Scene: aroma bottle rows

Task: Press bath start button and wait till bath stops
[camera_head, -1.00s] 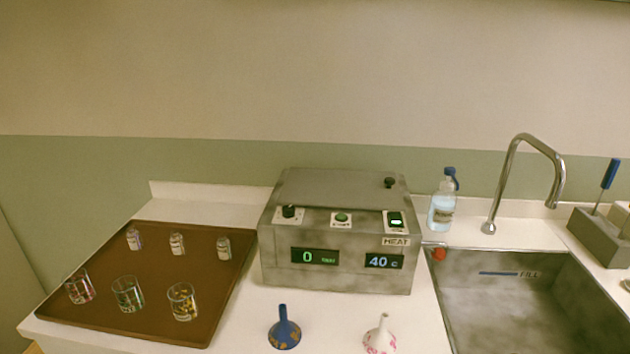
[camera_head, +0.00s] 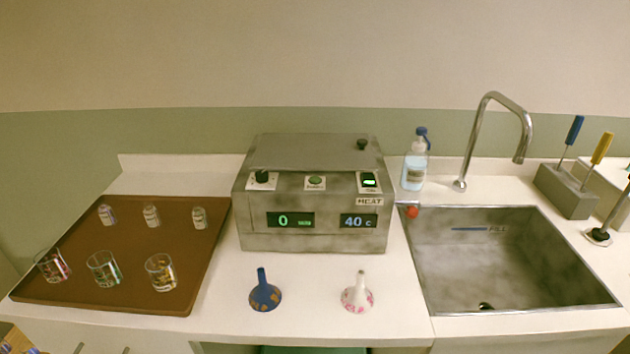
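The bath (camera_head: 310,240) is a grey metal box with a closed lid (camera_head: 310,153) on the counter. The left display (camera_head: 291,220) reads 0 and the right display (camera_head: 359,222) reads 40 c. Neither of my grippers is in view.
A brown tray (camera_head: 187,255) with several small bottles and glasses lies at left. A clear bottle (camera_head: 414,165), faucet (camera_head: 497,97) and sink (camera_head: 590,290) are at right.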

